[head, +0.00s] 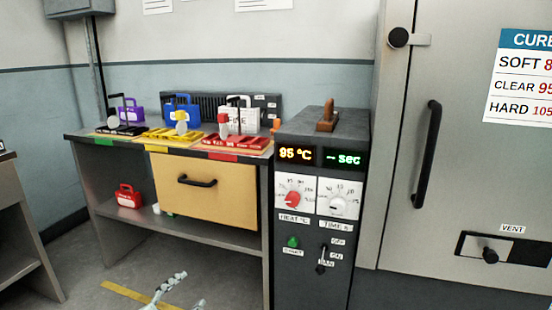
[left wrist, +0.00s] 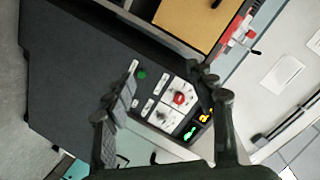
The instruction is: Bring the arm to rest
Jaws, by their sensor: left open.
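My left gripper (head: 178,290) shows at the bottom edge of the head view, low in front of the bench and left of the dark control cabinet (head: 312,220). In the left wrist view its two fingers (left wrist: 167,72) are spread apart with nothing between them. The cabinet's dark front (left wrist: 80,75) with its red knob (left wrist: 180,98) and green button (left wrist: 142,74) shows behind and between the fingers, apart from them as far as I can tell. My right gripper is not in either view.
A bench (head: 105,180) with a yellow drawer (head: 203,186), coloured trays and dipping modules stands left of the cabinet. A red module (head: 128,196) sits on its lower shelf. A large oven door (head: 470,180) with a black handle (head: 426,155) stands right. Floor before the bench looks free.

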